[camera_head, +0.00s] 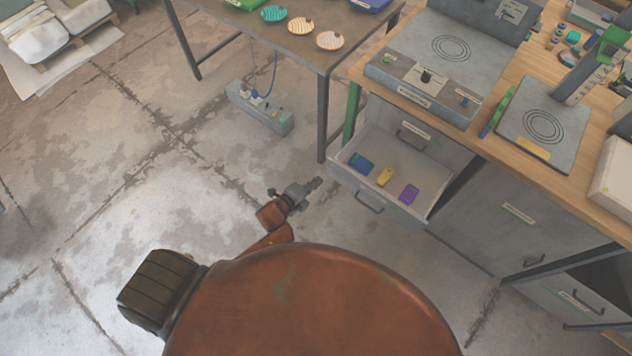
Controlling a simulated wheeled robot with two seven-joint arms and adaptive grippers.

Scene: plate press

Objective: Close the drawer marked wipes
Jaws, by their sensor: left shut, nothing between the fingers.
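An open drawer (432,206) sticks out of the grey cabinet under the wooden bench, at the right of the head view. It holds a blue, a yellow and a purple packet. Its front has a handle (368,203); a label by it is too small to read. Another labelled drawer front (565,300) with a handle is at the lower right, below a dark opening; I cannot tell which drawer is marked wipes. My left gripper (313,185) is shut and empty, apart from the open drawer, to the left of its front. My right gripper is not in view.
The wooden bench (480,138) carries a press plate (543,125) and a control box (425,80). A metal table (290,50) with coloured discs stands at the top, its leg near the drawer. A power strip (260,107) lies on the floor. The floor at left is largely clear.

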